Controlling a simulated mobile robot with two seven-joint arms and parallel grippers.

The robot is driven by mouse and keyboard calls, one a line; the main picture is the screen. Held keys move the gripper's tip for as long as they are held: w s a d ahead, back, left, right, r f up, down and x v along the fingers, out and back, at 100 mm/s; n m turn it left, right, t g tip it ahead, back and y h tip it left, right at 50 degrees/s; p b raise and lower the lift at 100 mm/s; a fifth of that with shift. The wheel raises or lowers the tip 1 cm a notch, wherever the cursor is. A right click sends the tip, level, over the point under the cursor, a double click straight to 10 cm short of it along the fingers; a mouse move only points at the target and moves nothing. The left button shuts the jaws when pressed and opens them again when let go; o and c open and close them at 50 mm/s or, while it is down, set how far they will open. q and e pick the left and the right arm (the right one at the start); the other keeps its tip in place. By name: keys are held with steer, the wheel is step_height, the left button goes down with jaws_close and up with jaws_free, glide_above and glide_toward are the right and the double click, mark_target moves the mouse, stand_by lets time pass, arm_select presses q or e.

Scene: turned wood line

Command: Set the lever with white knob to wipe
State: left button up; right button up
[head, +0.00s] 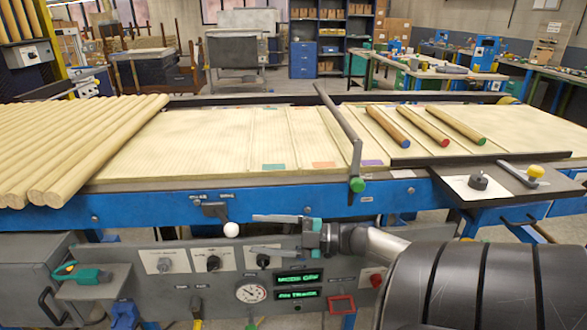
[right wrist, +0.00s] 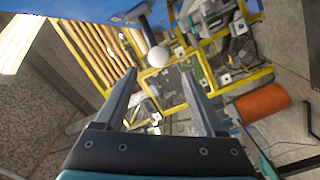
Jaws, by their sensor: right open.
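The lever (head: 215,211) with the white knob (head: 231,229) is on the blue front rail of the line. Its dark arm slants down and to the right, with the knob at its lower end. Two small labels (head: 212,196) sit above it, too small to read surely. My right gripper (head: 255,233) is open, its fingers pointing left toward the knob, with the tips just right of it. In the right wrist view the white knob (right wrist: 158,56) appears in line with the gap between the open fingers (right wrist: 158,78). I see no contact. My left gripper is not in view.
Below the rail is a grey panel with knobs (head: 213,262), a gauge (head: 251,292) and green displays (head: 297,278). A green-handled tool (head: 82,273) lies on a shelf at left. Wooden rods (head: 70,140) cover the bed's left side.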

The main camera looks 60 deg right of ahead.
steer(key=v, duration=0.6)
steer(key=shift+s+d+p, duration=0.15)
steer(key=shift+s+p, duration=0.15)
steer(key=shift+f, duration=0.1)
step_height(320, 180, down, 15)
steer(key=s+d+m+h, duration=0.2)
steer(key=m+h, duration=0.5)
steer(key=m, duration=0.1)
steer(key=s+a+f+m+g+h, duration=0.2)
steer(key=s+f+g, duration=0.15)
steer(key=f, duration=0.45)
steer(key=s+a+f+m+g+h, duration=0.2)
steer(key=s+a+f+m, duration=0.15)
steer(key=f, duration=0.45)
steer(key=s+a+f+g+y, duration=0.1)
steer(key=s+a+f+g, duration=0.3)
steer(key=s+a+f, duration=0.3)
steer(key=s+a+f+m+g+y, duration=0.1)
steer(key=s+a+f+g, duration=0.4)
steer(key=s+a+f, duration=0.3)
steer(key=s+a, duration=0.4)
steer(key=a, duration=0.2)
steer(key=shift+a+f, duration=0.25)
steer(key=shift+a, duration=0.15)
steer(key=shift+c, duration=0.3)
